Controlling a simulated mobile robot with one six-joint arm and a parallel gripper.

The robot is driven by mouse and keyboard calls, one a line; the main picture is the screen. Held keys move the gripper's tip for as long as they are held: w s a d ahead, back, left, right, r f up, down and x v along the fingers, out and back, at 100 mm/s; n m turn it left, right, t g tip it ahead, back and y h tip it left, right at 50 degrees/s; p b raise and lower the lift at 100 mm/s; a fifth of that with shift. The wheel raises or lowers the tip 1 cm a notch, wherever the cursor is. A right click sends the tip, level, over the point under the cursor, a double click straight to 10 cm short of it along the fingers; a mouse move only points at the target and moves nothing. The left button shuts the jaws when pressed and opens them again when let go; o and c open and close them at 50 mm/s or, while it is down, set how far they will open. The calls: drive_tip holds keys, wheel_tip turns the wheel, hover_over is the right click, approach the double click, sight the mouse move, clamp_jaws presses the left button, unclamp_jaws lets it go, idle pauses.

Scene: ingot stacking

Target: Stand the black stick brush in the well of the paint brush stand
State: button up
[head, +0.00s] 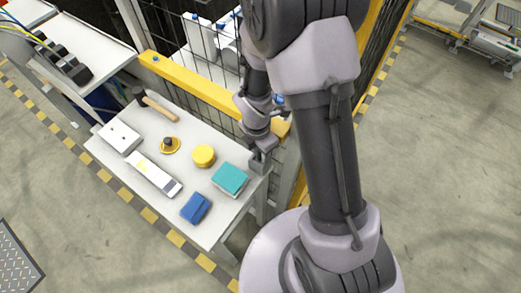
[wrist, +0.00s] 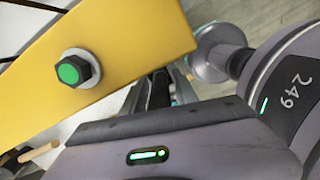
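I cannot make out the black stick brush for certain in either view. No paint brush stand is plainly recognisable; a yellow round base with a dark upright middle (head: 170,145) and a white block with small dark marks (head: 121,137) are on the table, too small to identify surely. My gripper (head: 259,164) is low at the table's right edge, right of the teal box. In the wrist view the dark fingers (wrist: 158,92) are partly hidden behind the gripper's housing. Whether they are open, shut or holding something does not show.
The white table (head: 220,228) also carries a wooden-handled hammer (head: 158,107), a long white device (head: 153,176), a yellow cylinder (head: 204,156), a teal box (head: 230,179) and a blue block (head: 196,208). A yellow beam (head: 195,85) and mesh fence stand behind, the beam close in the wrist view (wrist: 130,40).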

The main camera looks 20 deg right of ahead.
wheel_tip(320, 180, up, 2)
drive_tip(key=shift+r+p, duration=0.1)
drive_tip(key=shift+p, duration=1.05)
drive_tip(key=o, duration=0.6)
drive_tip(key=o, duration=0.5)
drive_tip(key=shift+o, duration=0.2)
wheel_tip(320, 180, up, 17)
drive_tip(key=a+p, duration=0.1)
drive_tip(key=p, duration=0.5)
drive_tip(key=shift+s, duration=0.25)
